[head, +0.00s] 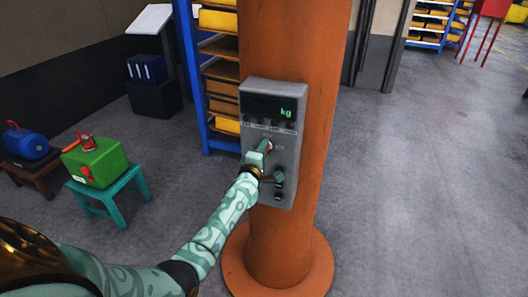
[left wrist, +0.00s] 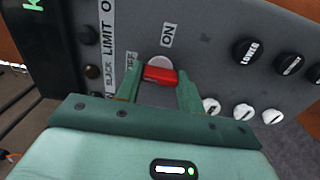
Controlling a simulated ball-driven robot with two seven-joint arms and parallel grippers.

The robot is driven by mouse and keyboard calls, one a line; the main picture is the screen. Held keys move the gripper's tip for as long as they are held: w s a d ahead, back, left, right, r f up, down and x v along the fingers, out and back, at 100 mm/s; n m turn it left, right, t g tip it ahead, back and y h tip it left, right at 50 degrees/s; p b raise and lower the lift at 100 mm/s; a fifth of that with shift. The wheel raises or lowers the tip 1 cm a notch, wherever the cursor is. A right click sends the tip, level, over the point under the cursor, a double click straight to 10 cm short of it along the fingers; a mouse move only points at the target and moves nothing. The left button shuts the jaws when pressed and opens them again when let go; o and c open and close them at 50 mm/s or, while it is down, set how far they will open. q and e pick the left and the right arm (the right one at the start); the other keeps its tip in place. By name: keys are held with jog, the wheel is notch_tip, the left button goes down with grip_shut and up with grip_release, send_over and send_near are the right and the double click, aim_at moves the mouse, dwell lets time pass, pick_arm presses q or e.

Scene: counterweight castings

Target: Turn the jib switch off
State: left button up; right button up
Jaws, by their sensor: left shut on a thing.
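The jib switch is a red lever (left wrist: 160,75) on a pale round base in the left wrist view, set in a grey control box (head: 285,150) on an orange column. An ON label (left wrist: 167,34) is beside it on one side, and an OFF label (left wrist: 132,62) on the other is partly covered by a finger. My left gripper (left wrist: 158,88) has its two green fingers shut on the red lever, one on each side. In the head view my left gripper (head: 264,150) is against the box front and hides most of the switch. Which label the lever points to cannot be told.
Black knobs (left wrist: 246,51) and white knobs (left wrist: 243,113) stick out of the panel near the switch. A lit display (head: 272,108) shows "kg". A green box (head: 96,163) sits on a teal stool left. The floor right of the column (head: 262,245) is clear.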

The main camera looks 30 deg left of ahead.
dwell(0.6)
pick_arm(q)
jog(key=o, duration=1)
jog(key=p+v, duration=0.2)
jog(key=v, duration=1.4)
jog(key=shift+s+f, duration=0.1)
jog(key=shift+s, duration=0.05)
